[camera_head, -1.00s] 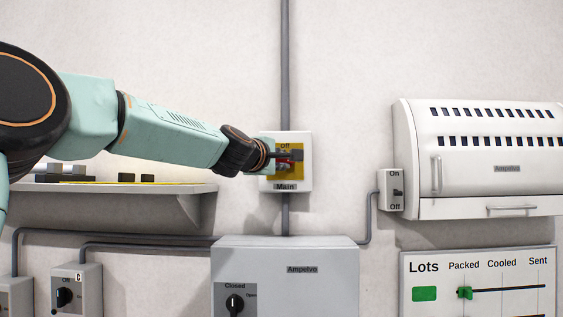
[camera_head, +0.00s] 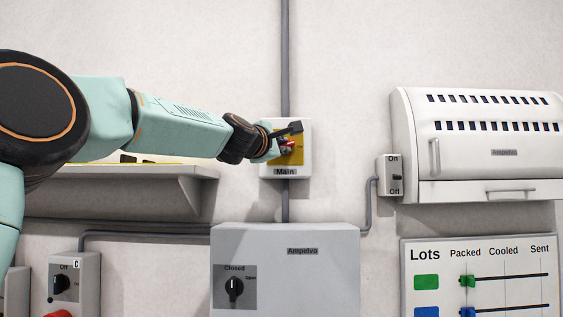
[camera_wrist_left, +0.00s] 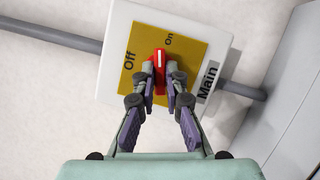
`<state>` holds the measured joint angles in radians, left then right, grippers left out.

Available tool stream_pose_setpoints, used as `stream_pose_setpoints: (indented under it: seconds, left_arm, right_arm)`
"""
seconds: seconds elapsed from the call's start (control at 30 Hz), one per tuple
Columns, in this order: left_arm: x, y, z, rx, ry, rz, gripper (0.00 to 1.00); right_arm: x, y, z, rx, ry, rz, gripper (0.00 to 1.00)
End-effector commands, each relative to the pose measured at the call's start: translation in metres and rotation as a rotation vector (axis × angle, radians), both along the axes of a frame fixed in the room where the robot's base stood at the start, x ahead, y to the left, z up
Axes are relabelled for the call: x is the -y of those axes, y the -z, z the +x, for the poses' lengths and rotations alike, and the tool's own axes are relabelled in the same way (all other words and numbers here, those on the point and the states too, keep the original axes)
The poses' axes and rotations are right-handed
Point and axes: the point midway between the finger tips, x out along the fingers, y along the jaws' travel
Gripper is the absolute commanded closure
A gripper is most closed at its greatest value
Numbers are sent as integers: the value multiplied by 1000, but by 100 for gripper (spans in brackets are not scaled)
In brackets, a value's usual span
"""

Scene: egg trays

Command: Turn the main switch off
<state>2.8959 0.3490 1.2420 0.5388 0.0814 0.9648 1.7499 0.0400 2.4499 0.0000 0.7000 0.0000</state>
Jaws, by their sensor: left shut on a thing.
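The main switch is a white box (camera_head: 303,162) with a yellow plate, on the wall at centre in the head view. "Main" is written below the plate. Its red knob (camera_wrist_left: 160,70) shows clearly in the left wrist view. My left gripper (camera_head: 288,142), also in the left wrist view (camera_wrist_left: 160,84), is shut on the knob, one finger on each side. In the head view it covers part of the plate and the Off label. My right gripper is not in view.
A grey Ampelvo cabinet (camera_head: 330,240) with a dial stands below the switch. A small On/Off switch (camera_head: 396,176) and a white slotted unit (camera_head: 480,165) are at right, above a Lots board (camera_head: 420,262). A shelf (camera_head: 120,185) runs under my left arm.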

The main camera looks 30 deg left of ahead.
Motion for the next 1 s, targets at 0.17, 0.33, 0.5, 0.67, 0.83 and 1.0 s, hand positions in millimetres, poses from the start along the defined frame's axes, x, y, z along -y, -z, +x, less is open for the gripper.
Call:
stream_pose_setpoints:
  seconds: [0.17, 0.33, 0.5, 0.67, 0.83, 1.0]
  left_arm:
    - [2, 11, 2, 52, 3, -95, 100]
    - [2, 12, 2, 113, 3, -195, 100]
    - [3, 13, 3, 182, 3, -310, 100]
    - [4, 15, 4, 258, 3, -435, 100]
    - [5, 15, 5, 341, 3, -573, 100]
    - [6, 15, 7, 423, 1, -709, 100]
  right_arm:
    - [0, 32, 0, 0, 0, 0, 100]
    - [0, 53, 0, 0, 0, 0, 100]
    - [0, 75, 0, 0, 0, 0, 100]
    - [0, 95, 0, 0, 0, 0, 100]
    - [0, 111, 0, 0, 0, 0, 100]
    - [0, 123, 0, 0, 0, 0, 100]
